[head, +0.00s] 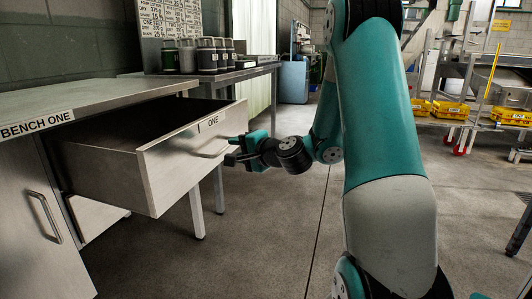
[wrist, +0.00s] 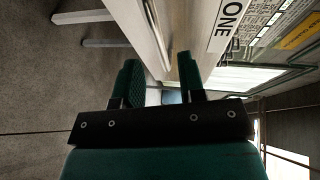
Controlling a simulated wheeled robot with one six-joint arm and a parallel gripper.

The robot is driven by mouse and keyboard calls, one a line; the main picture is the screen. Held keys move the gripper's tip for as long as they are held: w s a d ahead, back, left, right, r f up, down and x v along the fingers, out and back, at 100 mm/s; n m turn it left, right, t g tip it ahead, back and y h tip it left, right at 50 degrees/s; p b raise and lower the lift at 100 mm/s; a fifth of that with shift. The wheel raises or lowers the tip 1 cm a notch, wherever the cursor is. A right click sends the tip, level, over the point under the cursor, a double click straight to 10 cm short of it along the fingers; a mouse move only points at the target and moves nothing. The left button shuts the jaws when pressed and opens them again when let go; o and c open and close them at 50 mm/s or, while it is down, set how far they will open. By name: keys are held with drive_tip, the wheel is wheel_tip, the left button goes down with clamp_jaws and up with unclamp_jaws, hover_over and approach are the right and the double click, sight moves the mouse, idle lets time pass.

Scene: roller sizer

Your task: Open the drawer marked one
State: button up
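The drawer marked ONE (head: 175,160) stands well out from the bench, its inside showing dark and empty where I can see it. Its label and front panel also show in the wrist view (wrist: 205,45). The drawer's bar handle (head: 214,152) is on the front face below the label. My gripper (head: 232,151) is just in front of the handle, at its right end in the head view. In the wrist view its two fingers (wrist: 160,72) are spread apart, with the handle (wrist: 158,32) near the fingertips. I see no finger clearly pressing on the handle.
A bench top marked BENCH ONE (head: 90,92) lies above the drawer, with a cupboard door (head: 35,230) below left. Several jars (head: 207,55) stand on a table behind. Yellow bins (head: 450,110) sit at the far right. The floor in front is clear.

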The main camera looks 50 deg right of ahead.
drive_tip(key=s+r+b, duration=0.2)
drive_tip(key=s+b, duration=0.6)
drive_tip(key=s, duration=0.4)
drive_tip(key=shift+d, duration=0.15)
drive_tip(key=shift+r, duration=0.1)
drive_tip(key=a+f+n+g+y+p, duration=0.2)
drive_tip(key=a+n+g+y+p, duration=0.35)
drive_tip(key=a+n, duration=0.95)
drive_tip(key=s+a+n+g+h+p, duration=0.2)
drive_tip(key=s+a+n+g, duration=0.8)
drive_tip(key=s+a, duration=0.5)
wheel_tip(320, 180, up, 38)
drive_tip(key=a+m+p, duration=0.1)
drive_tip(key=p, duration=3.7)
drive_tip(key=shift+w+f, duration=0.2)
